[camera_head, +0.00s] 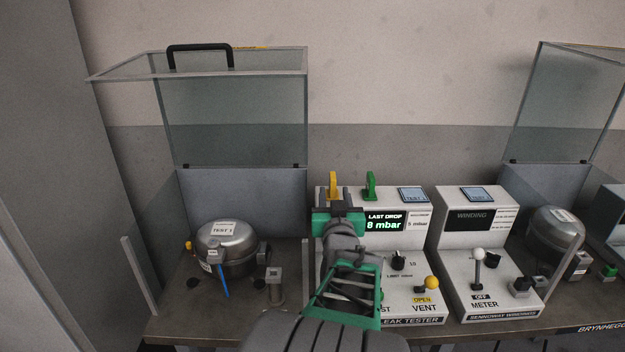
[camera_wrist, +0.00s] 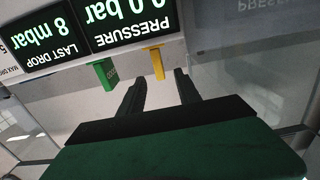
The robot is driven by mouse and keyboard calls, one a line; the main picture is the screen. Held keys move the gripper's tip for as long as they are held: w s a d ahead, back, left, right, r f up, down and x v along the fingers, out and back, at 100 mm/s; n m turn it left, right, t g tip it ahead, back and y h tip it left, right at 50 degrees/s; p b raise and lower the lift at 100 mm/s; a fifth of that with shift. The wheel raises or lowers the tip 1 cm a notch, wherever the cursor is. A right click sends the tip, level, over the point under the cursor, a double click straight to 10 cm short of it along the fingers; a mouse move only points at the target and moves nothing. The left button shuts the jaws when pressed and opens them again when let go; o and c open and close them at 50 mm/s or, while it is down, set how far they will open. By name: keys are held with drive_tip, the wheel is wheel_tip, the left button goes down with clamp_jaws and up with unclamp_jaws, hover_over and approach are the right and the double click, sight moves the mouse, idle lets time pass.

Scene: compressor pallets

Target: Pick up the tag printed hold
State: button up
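A yellow tag (camera_head: 333,184) and a green tag (camera_head: 371,185) stand up at the top of the leak tester. Both also show in the wrist view, the yellow tag (camera_wrist: 157,63) and the green tag (camera_wrist: 106,74). I cannot read the word hold on either; the green one bears small print that is too small to read. My gripper (camera_head: 333,194) is open and empty just in front of the yellow tag. In the wrist view, the gripper (camera_wrist: 160,84) has its two fingers apart, with the yellow tag lined up between and slightly beyond their tips.
The leak tester (camera_head: 414,267) has a lit display and a yellow-knobbed lever. A winding meter (camera_head: 476,253) stands to its right. At left, a compressor (camera_head: 226,248) sits under a raised clear hood (camera_head: 235,122). Another compressor (camera_head: 556,235) is at right.

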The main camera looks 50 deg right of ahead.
sight(333, 182)
drive_tip(key=x, duration=0.2)
drive_tip(key=p+x, duration=0.1)
drive_tip(key=x, duration=0.2)
drive_tip(key=p+x, duration=0.1)
drive_tip(key=x, duration=0.1)
drive_tip(key=shift+w+d+r, duration=0.15)
drive_tip(key=shift+d+r, duration=0.1)
drive_tip(key=shift+r, duration=0.05)
clamp_jaws()
